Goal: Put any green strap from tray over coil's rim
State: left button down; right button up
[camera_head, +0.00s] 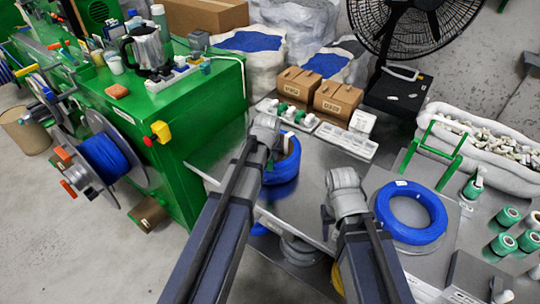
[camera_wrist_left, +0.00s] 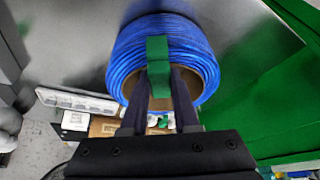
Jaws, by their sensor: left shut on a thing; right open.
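A blue coil (camera_head: 281,172) stands on the grey table beyond my left arm, partly hidden by it. The coil fills the upper middle of the left wrist view (camera_wrist_left: 125,62), with a tan core below its windings. My left gripper (camera_wrist_left: 160,88) is shut on a green strap (camera_wrist_left: 157,52), which lies upright across the coil's near side and its lower edge. The head view hides those jaws behind the arm. More green straps (camera_head: 283,107) sit in a white tray (camera_head: 306,124) behind the coil. My right gripper (camera_head: 327,216) is open, mostly hidden by its arm.
A flat blue coil (camera_head: 411,212) lies right of my right arm. A green stand (camera_head: 437,150) and green spools (camera_head: 502,244) are at right; a green machine (camera_head: 180,110) borders the left.

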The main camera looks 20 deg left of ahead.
pick_arm(q)
jog(key=shift+f+b, duration=0.6)
jog(key=shift+f, duration=0.1)
jog(key=shift+f+b, duration=0.4)
jog(key=shift+f, duration=0.25)
jog(key=shift+r, duration=0.25)
jog(key=shift+r+p, duration=0.35)
jog(key=shift+r, duration=0.05)
jog(key=shift+r+p, duration=0.25)
jog(key=shift+p, duration=0.05)
dwell(0.4)
jog(key=shift+r+p, duration=0.6)
jog(key=shift+f, duration=0.2)
